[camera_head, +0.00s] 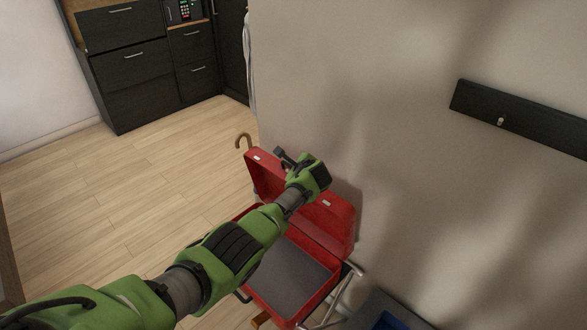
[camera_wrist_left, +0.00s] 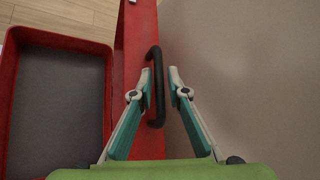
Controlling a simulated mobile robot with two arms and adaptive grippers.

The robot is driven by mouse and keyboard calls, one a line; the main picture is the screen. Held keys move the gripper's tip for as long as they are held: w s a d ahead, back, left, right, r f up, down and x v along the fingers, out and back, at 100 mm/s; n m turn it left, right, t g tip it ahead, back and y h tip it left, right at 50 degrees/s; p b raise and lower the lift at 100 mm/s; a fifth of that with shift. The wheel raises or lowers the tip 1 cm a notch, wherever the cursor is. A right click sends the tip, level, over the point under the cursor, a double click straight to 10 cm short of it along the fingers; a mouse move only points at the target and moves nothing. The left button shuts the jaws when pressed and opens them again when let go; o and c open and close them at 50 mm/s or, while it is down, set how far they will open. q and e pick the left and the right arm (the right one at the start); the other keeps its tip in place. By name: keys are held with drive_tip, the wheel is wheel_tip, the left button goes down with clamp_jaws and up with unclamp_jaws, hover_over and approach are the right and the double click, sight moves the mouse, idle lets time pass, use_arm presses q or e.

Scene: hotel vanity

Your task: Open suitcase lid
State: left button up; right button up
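The red suitcase stands open in the head view, its lid (camera_head: 332,217) raised roughly upright near the wall and its grey-lined base (camera_head: 290,272) facing up. My left arm crosses over the base to the lid's top edge. In the left wrist view, the lid (camera_wrist_left: 131,45) runs up the middle with a black handle (camera_wrist_left: 157,60), and the base (camera_wrist_left: 107,100) lies at left. My left gripper (camera_wrist_left: 160,75) is open, with its fingertips apart on either side of the handle. My right gripper is out of view.
The beige wall (camera_head: 400,180) is close behind the lid. A metal-legged rack (camera_head: 350,272) is under the suitcase. A brown hooked handle (camera_head: 243,138) stands behind it. Dark drawers (camera_head: 135,70) are at the back left. The wooden floor (camera_head: 120,195) at left is clear.

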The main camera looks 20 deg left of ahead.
use_arm(q)
drive_tip(key=v, duration=1.2)
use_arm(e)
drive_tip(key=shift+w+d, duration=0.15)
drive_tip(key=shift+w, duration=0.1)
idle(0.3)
